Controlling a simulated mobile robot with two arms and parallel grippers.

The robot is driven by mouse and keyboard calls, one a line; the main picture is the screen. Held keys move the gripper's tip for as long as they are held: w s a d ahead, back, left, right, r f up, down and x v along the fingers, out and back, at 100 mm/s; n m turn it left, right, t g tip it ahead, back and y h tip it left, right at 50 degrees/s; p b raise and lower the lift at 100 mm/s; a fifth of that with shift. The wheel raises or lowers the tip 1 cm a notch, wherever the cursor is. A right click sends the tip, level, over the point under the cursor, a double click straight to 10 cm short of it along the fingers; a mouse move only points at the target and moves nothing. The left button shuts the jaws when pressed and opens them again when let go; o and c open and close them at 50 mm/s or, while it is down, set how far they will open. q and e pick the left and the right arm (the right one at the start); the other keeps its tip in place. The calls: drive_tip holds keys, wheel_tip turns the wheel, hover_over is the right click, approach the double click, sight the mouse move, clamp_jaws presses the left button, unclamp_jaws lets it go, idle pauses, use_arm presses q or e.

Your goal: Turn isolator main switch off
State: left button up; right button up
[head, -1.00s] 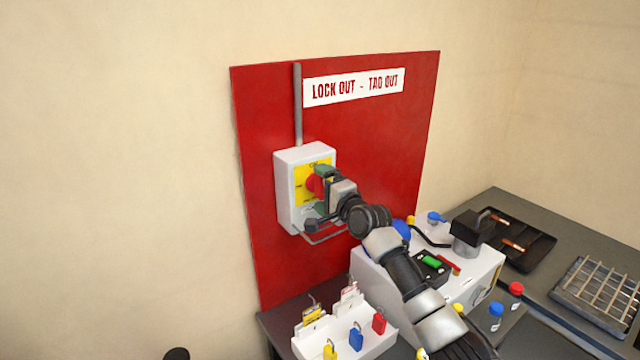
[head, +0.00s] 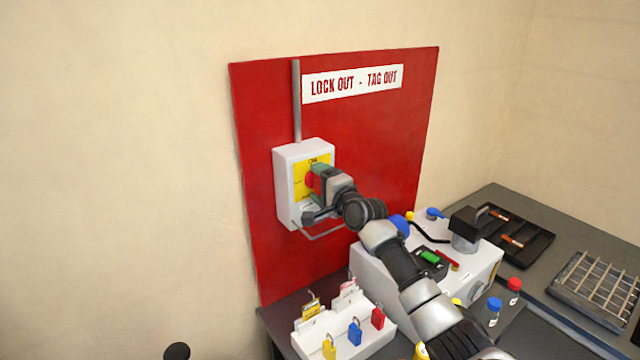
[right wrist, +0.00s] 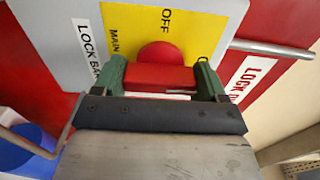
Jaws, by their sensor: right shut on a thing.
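The isolator main switch is a grey-white box (head: 287,187) on a red board, with a yellow plate (head: 300,183) and a red rotary knob (head: 310,181). My right gripper (head: 317,180) is at the front of the knob. In the right wrist view the red knob (right wrist: 160,76) sits between the two green fingers (right wrist: 160,82), which are shut on its bar. The word OFF shows on the yellow plate (right wrist: 190,28) beyond the knob. Other lettering is partly hidden by the gripper. My left gripper is not in view.
A metal loop (head: 320,234) sticks out below the switch box. A white holder (head: 372,343) with tags and coloured padlocks stands on the bench below. A grey control box (head: 374,277) is under my right arm. The wall left of the board is clear.

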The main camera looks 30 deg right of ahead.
drive_tip(key=n+b, duration=0.2)
drive_tip(key=n, duration=0.2)
drive_tip(key=shift+f+b, duration=0.15)
drive_tip(key=shift+b, duration=0.15)
drive_tip(key=n+b, duration=0.2)
drive_tip(key=n, duration=0.3)
drive_tip(key=n+b, duration=0.1)
drive_tip(key=n, duration=0.7)
drive_tip(key=shift+n, duration=0.3)
drive_tip(key=o, duration=0.9)
